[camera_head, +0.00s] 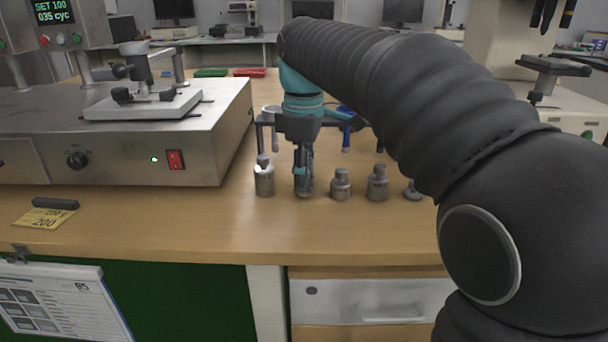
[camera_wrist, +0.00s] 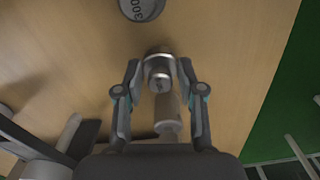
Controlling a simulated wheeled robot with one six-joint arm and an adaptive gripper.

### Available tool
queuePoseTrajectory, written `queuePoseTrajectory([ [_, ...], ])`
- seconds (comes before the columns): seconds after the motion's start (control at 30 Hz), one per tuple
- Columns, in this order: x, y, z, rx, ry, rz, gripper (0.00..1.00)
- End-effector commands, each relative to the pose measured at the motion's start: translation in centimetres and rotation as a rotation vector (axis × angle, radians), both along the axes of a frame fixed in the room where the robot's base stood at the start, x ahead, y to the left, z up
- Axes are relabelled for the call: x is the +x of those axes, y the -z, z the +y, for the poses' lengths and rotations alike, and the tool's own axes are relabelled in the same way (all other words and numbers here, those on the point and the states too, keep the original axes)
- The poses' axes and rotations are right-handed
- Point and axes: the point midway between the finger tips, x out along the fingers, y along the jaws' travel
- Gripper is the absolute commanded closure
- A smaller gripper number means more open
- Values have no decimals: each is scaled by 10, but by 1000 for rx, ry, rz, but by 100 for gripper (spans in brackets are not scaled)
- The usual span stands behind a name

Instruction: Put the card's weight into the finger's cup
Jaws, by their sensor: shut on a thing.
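A yellow card (camera_head: 45,217), reading 200, lies at the left front of the bench. My gripper (camera_head: 303,178) points down in the row of metal weights, shut on a grey metal weight (camera_head: 304,191) that its fingers mostly hide. In the wrist view the weight (camera_wrist: 159,70) shows between the fingertips, with its knob. A taller weight (camera_head: 264,181) stands just left of my gripper. A weight (camera_head: 340,187) on the right appears marked 300 in the wrist view (camera_wrist: 140,8). The tester's finger fixture (camera_head: 142,75) stands on the left machine; I cannot clearly make out its cup.
The steel tester (camera_head: 120,145) fills the left of the bench. Another weight (camera_head: 377,186) and a flat disc weight (camera_head: 412,192) stand farther right.

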Motion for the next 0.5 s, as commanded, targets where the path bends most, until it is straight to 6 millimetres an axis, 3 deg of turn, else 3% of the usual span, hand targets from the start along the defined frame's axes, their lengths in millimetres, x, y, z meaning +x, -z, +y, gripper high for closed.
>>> queuePoseTrajectory([
  [0.47,0,8,0,1,0,-1,100],
  [0.5,0,8,0,0,0,-1,59],
])
